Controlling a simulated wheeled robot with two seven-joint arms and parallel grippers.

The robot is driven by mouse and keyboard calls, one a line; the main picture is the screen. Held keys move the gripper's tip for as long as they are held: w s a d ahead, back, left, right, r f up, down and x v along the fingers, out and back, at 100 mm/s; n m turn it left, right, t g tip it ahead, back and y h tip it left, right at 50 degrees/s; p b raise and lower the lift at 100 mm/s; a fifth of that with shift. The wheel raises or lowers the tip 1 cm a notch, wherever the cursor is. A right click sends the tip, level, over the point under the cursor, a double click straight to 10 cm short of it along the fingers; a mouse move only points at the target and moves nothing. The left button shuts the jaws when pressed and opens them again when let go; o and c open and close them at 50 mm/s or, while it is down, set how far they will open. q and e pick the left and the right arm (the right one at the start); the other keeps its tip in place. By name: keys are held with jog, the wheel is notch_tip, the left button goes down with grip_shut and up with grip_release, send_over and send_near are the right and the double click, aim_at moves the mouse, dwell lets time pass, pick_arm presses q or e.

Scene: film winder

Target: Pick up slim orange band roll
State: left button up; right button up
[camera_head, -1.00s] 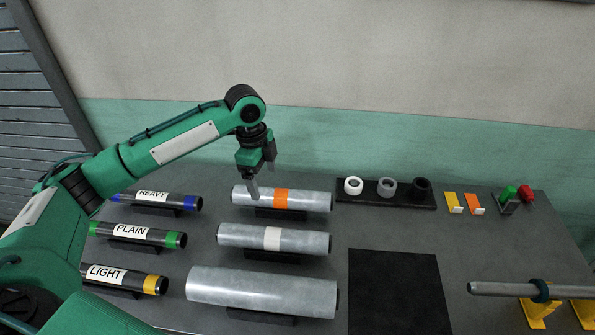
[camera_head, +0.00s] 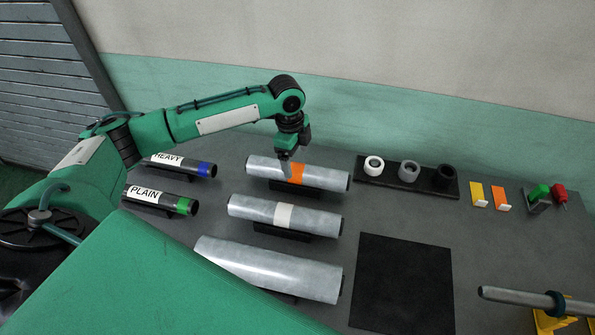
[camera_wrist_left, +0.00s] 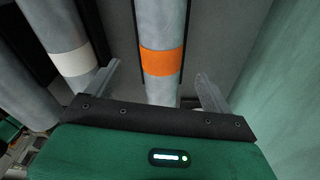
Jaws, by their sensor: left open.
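The slim orange band roll (camera_head: 322,177) lies in its dark cradle at the back of the table, a grey film roll with an orange band (camera_head: 297,172). In the left wrist view the roll (camera_wrist_left: 159,25) runs between my left gripper's two fingers, with its orange band (camera_wrist_left: 161,62) just ahead of them. My left gripper (camera_head: 288,168) points down at the roll beside the band. It is open, with a finger on each side of the roll and a gap to each. My right gripper is not in view.
A slim white-band roll (camera_head: 250,209) and a thicker plain roll (camera_head: 270,268) lie in front. A black rack (camera_head: 390,178) with several rings is to the right. A black mat (camera_head: 402,285) lies front right.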

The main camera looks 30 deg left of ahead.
aim_at(296, 166)
pick_arm(q)
jog(key=shift+f, duration=0.35)
notch_tip(296, 166, down, 4)
jog(key=shift+r+p, duration=0.2)
jog(key=shift+p, duration=0.55)
jog(key=shift+f, duration=0.5)
jog(key=shift+w, duration=0.1)
jog(key=c, duration=1.4)
